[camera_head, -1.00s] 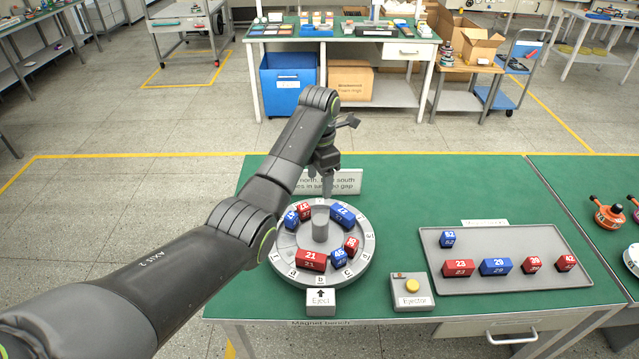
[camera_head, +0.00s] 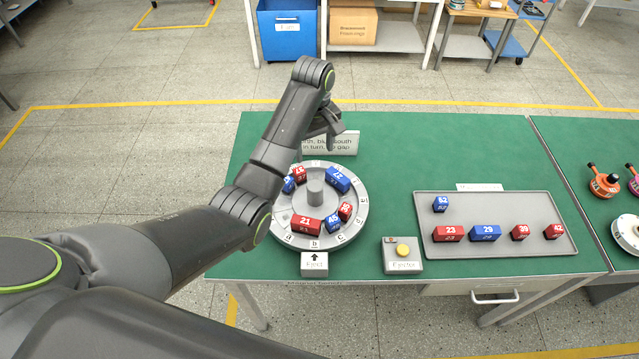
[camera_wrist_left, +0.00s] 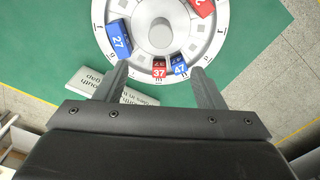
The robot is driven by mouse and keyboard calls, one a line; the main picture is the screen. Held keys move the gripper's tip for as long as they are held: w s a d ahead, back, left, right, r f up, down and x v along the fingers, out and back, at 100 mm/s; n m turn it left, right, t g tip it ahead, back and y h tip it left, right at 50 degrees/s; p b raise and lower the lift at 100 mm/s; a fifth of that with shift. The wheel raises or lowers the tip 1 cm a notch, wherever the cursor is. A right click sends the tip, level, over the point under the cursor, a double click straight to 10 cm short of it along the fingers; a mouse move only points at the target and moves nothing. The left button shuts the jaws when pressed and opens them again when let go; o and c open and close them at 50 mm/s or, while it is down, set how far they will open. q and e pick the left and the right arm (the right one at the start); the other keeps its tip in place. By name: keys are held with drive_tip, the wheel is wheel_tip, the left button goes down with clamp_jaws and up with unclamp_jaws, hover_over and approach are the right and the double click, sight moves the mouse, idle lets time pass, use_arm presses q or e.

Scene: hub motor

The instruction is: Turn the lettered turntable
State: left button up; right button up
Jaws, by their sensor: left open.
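The round grey lettered turntable (camera_head: 283,224) lies on the green bench, with a grey hub post (camera_head: 315,190) at its middle. It carries red and blue numbered blocks, among them red 21 (camera_head: 306,226), blue 45 (camera_head: 333,222) and blue 27 (camera_head: 338,179). In the wrist view, blue 27 (camera_wrist_left: 119,39), red 37 (camera_wrist_left: 159,68) and blue 47 (camera_wrist_left: 180,66) lie near my fingers. My left gripper (camera_wrist_left: 160,88) is open and empty, its fingers around the rim's far side; contact cannot be told. In the head view the left gripper (camera_head: 330,135) is partly hidden. My right gripper is not in view.
A grey tray (camera_head: 490,208) holds several numbered blocks. A lettered sign (camera_head: 345,144) stands behind the turntable, near my gripper.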

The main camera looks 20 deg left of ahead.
use_arm(q)
drive_tip(key=f+b, duration=0.1)
drive_tip(key=b, duration=0.3)
hover_over(315, 185)
wheel_tip(315, 185, down, 5)
drive_tip(key=shift+s, duration=0.1)
wheel_tip(315, 185, down, 11)
drive_tip(key=shift+f+p, duration=0.15)
drive_tip(key=shift+p, duration=0.65)
drive_tip(key=shift+c, duration=0.3)
